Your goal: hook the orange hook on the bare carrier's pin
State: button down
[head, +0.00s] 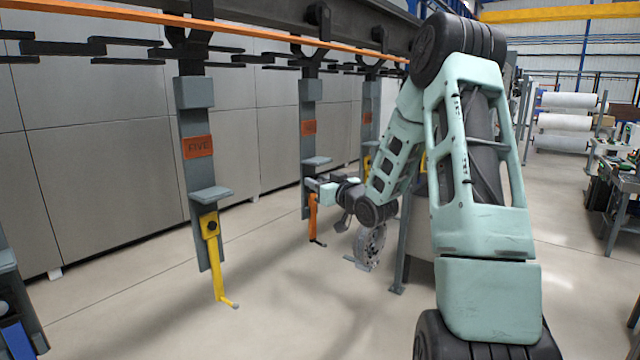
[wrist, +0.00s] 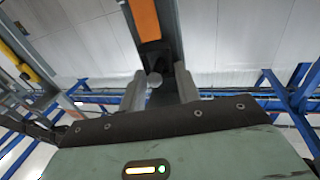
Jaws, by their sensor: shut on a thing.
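The orange hook (head: 313,222) hangs upright below my gripper (head: 318,188), which is shut on its upper part. The hook's foot bends to the right and ends dark. The bare carrier (head: 308,92) is the middle grey bar with an orange plate, and the hook is in front of its lower end. The ledge (head: 317,161) is just above my gripper. The pin is not clear in the head view. In the wrist view, my fingers (wrist: 160,88) flank a small round grey end and a dark bar with an orange patch. I cannot tell whether hook and pin touch.
Carrier FIVE (head: 195,95) holds a yellow hook (head: 216,262) to the left. Another carrier (head: 369,92) with a yellow part is behind on the right. A blue hook (head: 14,340) shows at lower left. An orange rail (head: 240,33) runs overhead. Floor between carriers is clear.

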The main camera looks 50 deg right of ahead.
jog(key=shift+w+a, duration=0.15)
jog(key=shift+a, duration=0.05)
jog(key=c, duration=0.9)
grip_release()
jog(key=shift+w+f, duration=0.1)
jog(key=shift+w, duration=0.05)
jog(key=shift+s+a+f+b, duration=0.1)
jog(key=shift+s+a+b, duration=0.4)
jog(key=shift+s+b, duration=1.95)
jog(key=shift+s+a+f+b, duration=0.1)
jog(key=shift+s+a+b, duration=0.4)
jog(key=shift+s+b, duration=2)
jog(key=shift+s+a+f+b, duration=0.1)
jog(key=shift+s+a+b, duration=0.75)
jog(key=shift+s, duration=2.8)
jog(key=shift+d+r+b, duration=0.1)
jog(key=shift+d+b, duration=0.25)
